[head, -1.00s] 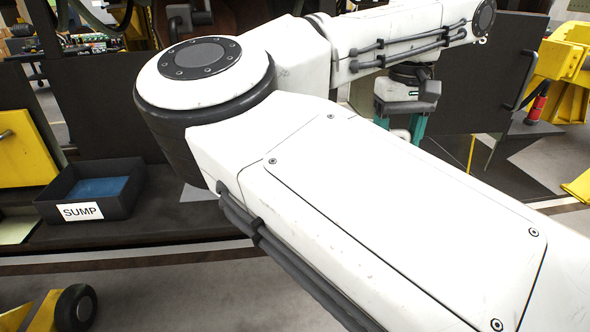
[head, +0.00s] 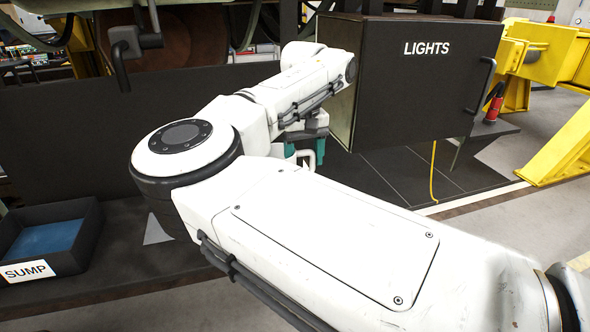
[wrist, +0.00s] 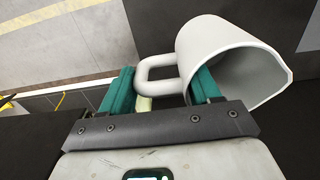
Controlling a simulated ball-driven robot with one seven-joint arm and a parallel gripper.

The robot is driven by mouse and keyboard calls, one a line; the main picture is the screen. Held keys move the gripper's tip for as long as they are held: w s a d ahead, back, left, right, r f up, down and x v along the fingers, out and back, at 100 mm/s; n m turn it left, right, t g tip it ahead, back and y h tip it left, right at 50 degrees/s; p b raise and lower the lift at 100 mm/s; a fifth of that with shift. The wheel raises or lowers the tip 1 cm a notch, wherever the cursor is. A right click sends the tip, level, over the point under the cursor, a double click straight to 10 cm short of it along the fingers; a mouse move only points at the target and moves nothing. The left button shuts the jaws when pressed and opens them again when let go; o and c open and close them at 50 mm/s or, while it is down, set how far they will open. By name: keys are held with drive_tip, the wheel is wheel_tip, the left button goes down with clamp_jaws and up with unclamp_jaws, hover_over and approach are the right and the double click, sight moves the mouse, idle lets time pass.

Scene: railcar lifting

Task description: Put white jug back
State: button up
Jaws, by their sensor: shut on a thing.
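The white jug (wrist: 228,50) is in the wrist view, its wide mouth and pouring lip toward the right. Its loop handle (wrist: 147,73) reaches left between the two teal fingers of my gripper (wrist: 160,90). My gripper is shut on the jug, at the handle. In the head view my gripper (head: 305,154) is small and partly hidden behind my arm, over the dark deck. Only a bit of white at the fingers shows there, and most of the jug is hidden.
A dark box marked LIGHTS (head: 415,85) stands just right of my gripper. A black SUMP tray (head: 75,225) with a blue bottom sits on the deck at left. Yellow stands (head: 560,150) are at far right.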

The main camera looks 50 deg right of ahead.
drive_tip(key=shift+w+d+f+p, duration=0.15)
drive_tip(key=shift+w+f, duration=0.3)
drive_tip(key=shift+f, duration=0.6)
drive_tip(key=shift+w+a+f+p, duration=0.15)
drive_tip(key=shift+w+f, duration=0.25)
drive_tip(key=shift+f, duration=0.6)
drive_tip(key=shift+w+d+f+p, duration=0.15)
drive_tip(key=shift+w+f, duration=0.3)
drive_tip(key=shift+f, duration=0.6)
drive_tip(key=o, duration=1.5)
drive_tip(key=shift+o, duration=0.2)
wheel_tip(320, 180, up, 12)
drive_tip(key=b, duration=0.1)
